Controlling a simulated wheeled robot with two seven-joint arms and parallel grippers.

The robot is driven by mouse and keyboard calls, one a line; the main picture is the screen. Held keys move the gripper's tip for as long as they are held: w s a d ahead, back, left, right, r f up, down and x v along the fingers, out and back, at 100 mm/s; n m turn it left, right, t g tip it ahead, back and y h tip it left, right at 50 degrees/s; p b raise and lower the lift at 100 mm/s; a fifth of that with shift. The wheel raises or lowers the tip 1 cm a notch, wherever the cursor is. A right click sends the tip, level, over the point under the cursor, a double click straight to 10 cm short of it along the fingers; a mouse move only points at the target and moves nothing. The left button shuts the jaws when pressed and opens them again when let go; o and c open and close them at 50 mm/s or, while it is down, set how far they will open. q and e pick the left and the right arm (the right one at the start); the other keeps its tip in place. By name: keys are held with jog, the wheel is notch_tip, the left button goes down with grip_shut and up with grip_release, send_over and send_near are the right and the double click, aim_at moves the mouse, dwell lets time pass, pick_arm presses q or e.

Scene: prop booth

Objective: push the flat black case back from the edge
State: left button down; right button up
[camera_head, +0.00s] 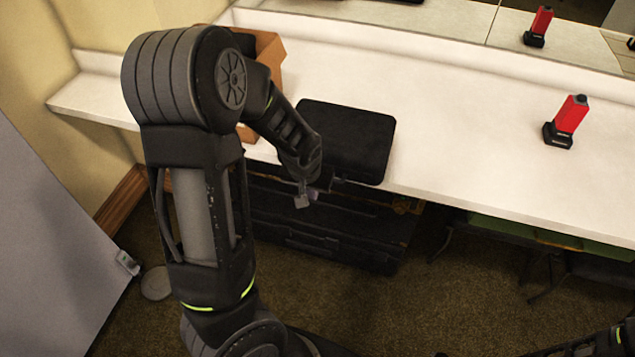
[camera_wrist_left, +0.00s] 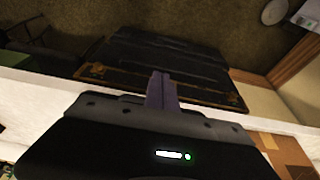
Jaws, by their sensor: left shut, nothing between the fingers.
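The flat black case (camera_head: 346,135) lies flat on the white counter (camera_head: 455,165) in the head view. Its near side is at the counter's front edge; any overhang is hard to judge. My left gripper (camera_head: 303,200) is shut and empty, just in front of the case's near left corner at the counter edge. Whether it touches the case cannot be told. The left wrist view shows the closed fingers (camera_wrist_left: 162,90) over the counter edge, above the floor side. My gripper's body fills the lower part there, and I cannot make out the case. My right gripper is not in view.
A red and black object (camera_head: 567,122) stands on the counter to the right, mirrored behind. A brown box (camera_head: 266,55) stands left of the case, partly behind my arm. A large black chest (camera_head: 325,235) is under the counter. The counter behind the case is clear.

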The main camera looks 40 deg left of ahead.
pick_arm(q)
jog(key=w, duration=0.1)
jog(key=w+a+f+p, duration=0.1)
jog(key=w, duration=0.2)
jog(key=shift+w+a+f, duration=0.2)
jog(key=shift+f, duration=0.2)
